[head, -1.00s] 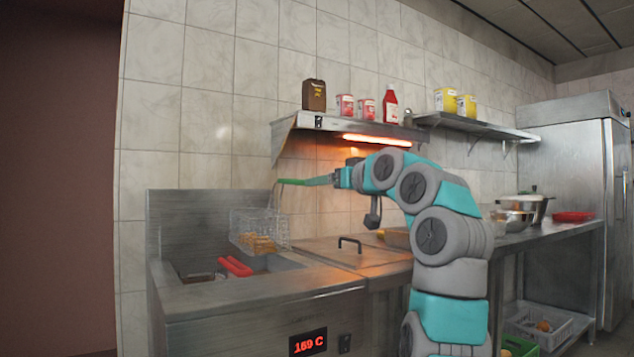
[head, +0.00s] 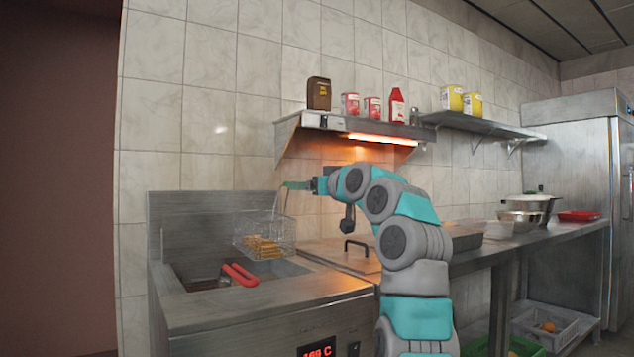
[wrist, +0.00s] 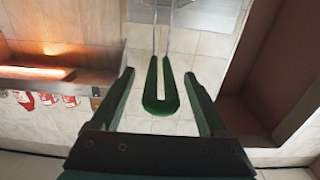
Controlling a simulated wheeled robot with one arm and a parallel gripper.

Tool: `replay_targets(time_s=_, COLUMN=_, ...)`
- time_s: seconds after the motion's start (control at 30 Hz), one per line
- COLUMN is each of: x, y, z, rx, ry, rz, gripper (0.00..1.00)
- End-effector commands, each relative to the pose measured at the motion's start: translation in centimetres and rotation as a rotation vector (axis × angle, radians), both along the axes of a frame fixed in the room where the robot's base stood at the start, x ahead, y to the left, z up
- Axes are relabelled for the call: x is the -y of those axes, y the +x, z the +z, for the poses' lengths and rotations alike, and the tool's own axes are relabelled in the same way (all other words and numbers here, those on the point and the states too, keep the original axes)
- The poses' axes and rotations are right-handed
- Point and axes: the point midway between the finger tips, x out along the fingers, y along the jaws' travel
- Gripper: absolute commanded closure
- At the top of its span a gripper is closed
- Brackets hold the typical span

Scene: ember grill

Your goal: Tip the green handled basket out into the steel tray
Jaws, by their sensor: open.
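The green handled basket (head: 264,247) is a wire basket holding golden fries. It is above the left part of the fryer, its green handle (head: 298,184) pointing right toward my gripper (head: 318,185). In the wrist view the green loop of the handle (wrist: 153,100) lies between the two fingers of my gripper (wrist: 158,73). The fingers are open, with a gap on each side of the handle. A steel tray (head: 466,240) appears on the counter to the right, partly hidden behind my arm.
A second basket's red handle (head: 240,274) sticks up from the fryer (head: 260,312). A lid with a black handle (head: 345,258) lies right of the well. A shelf with a glowing heat lamp (head: 380,139) is above my gripper. Pots (head: 525,210) stand farther right.

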Motion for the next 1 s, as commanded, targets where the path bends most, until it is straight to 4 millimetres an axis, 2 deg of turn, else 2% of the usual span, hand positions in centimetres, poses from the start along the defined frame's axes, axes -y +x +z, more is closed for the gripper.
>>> replay_targets(time_s=0.17, x=-0.74, y=0.97, z=0.13, rx=0.002, ry=0.001, rz=0.0, gripper=0.22)
replay_targets(time_s=0.43, x=-0.8, y=1.09, z=0.04, rx=0.002, ry=0.0, rz=0.0, gripper=0.22)
replay_targets(time_s=1.0, x=-0.78, y=1.06, z=0.06, rx=0.002, ry=0.0, rz=0.0, gripper=0.86)
